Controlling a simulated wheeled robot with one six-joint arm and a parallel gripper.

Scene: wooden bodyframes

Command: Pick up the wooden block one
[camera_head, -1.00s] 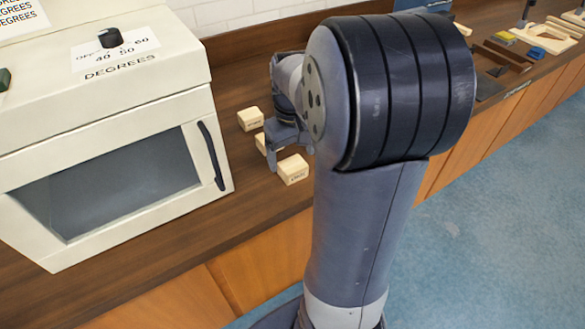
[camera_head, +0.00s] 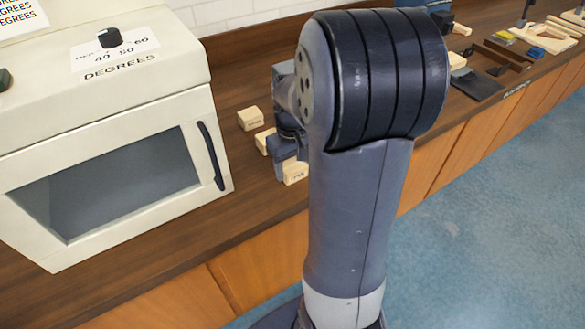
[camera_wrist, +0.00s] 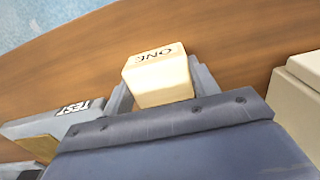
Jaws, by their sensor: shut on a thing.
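The wooden block one (camera_wrist: 158,72) is pale, with ONE on its top, and sits between the two fingers of my gripper (camera_wrist: 162,92) in the wrist view. My gripper is shut on it. In the head view my gripper (camera_head: 286,160) is over the front block (camera_head: 296,174), which appears to be the held one and is partly hidden by the fingers. I cannot tell whether it is clear of the counter. Two more pale blocks, a rear one (camera_head: 250,118) and a middle one (camera_head: 263,142), stand behind it; the middle one is partly covered by my gripper.
A cream oven (camera_head: 110,130) with a dark handle stands left of the blocks on the brown counter (camera_head: 185,237). A grey piece labelled TEST (camera_wrist: 60,118) shows at left in the wrist view. Boards and small tools (camera_head: 510,50) lie farther right along the counter.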

